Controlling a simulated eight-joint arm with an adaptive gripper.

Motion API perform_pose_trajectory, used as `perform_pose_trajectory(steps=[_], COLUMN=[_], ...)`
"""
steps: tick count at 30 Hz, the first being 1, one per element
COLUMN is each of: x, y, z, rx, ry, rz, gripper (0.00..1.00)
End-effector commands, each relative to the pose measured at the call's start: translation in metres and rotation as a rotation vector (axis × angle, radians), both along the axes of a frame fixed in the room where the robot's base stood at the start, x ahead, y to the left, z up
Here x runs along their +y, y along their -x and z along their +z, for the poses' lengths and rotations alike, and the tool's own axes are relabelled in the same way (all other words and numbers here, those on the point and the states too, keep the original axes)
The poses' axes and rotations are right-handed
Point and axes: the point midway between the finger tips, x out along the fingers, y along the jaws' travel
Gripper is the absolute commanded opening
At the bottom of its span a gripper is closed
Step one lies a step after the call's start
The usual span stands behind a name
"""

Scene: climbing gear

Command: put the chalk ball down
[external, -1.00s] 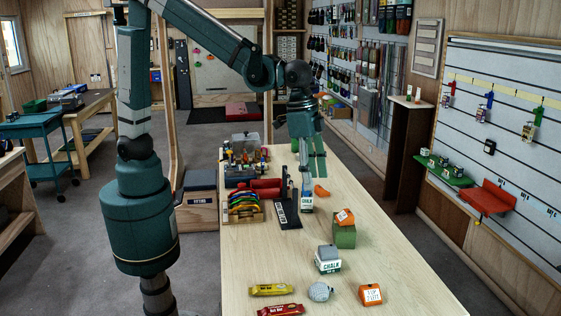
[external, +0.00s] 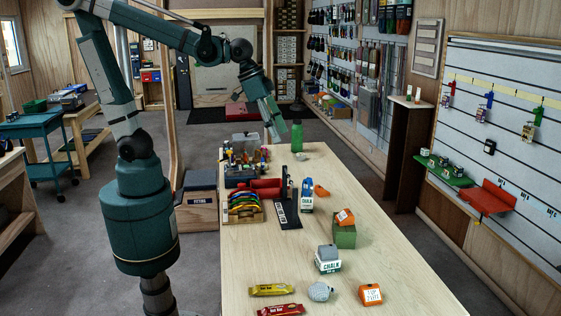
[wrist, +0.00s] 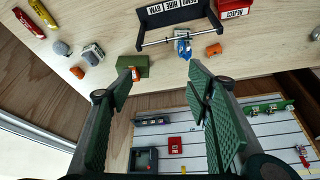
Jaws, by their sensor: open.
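A round grey chalk ball (external: 320,291) rests on the near part of the wooden table (external: 400,280); it also shows in the wrist view (wrist: 62,47). A white chalk box (external: 327,265) with a grey rounded top stands just behind it. A small pale grey lump (external: 302,156) lies at the far end of the table; I cannot tell whether it is chalk too. My gripper (external: 275,137) is raised over the far end of the table, well away from the near chalk ball. In the wrist view my gripper (wrist: 160,85) has its green-padded fingers wide apart with nothing between them.
A green box (external: 344,237) with an orange item on top, an orange box (external: 370,295) and yellow and red bars (external: 271,289) stand on the near half. A blue bottle-like item (external: 307,195) and a black stand (external: 285,208) are mid-table.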

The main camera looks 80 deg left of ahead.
Motion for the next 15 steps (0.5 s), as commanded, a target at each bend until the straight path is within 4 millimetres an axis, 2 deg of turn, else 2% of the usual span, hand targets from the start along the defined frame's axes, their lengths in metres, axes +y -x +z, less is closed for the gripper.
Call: perform_pose_trajectory(steps=[3,15], x=[0.025,0.092], y=[0.016,0.066], z=[0.001,-0.002], rx=[-0.025,-0.114], ry=[0.007,0.023], rz=[0.037,0.150], gripper=[0.49,0.49])
